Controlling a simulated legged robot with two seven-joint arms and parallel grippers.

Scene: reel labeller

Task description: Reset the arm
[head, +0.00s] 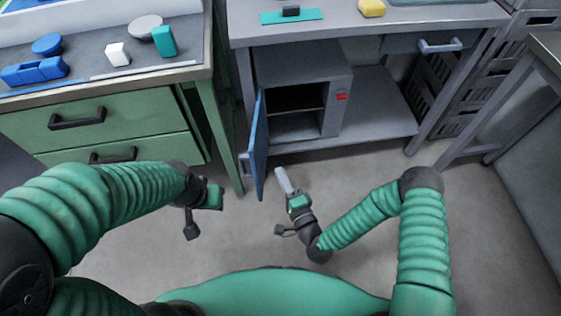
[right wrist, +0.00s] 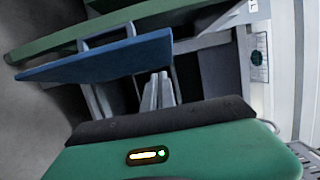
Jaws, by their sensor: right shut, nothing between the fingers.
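My right gripper (head: 282,180) is shut and empty in the head view. It points up the picture, just right of the open blue cabinet door (head: 258,145) and in front of the cabinet, with a gap to the door. In the right wrist view its pale fingers (right wrist: 158,90) are together, with the blue door (right wrist: 100,57) close by. My left gripper (head: 212,196) hangs over the floor left of the door, in front of the green drawers. Its fingers are not clear, so its opening cannot be told. My right arm is bent at the elbow.
The grey cabinet (head: 300,70) stands open under a workbench (head: 345,28), with a red part on its front. Green drawers (head: 110,130) with black handles stand left, holding blue, white and teal items on top. A grey table (head: 545,55) stands right. Floor between is clear.

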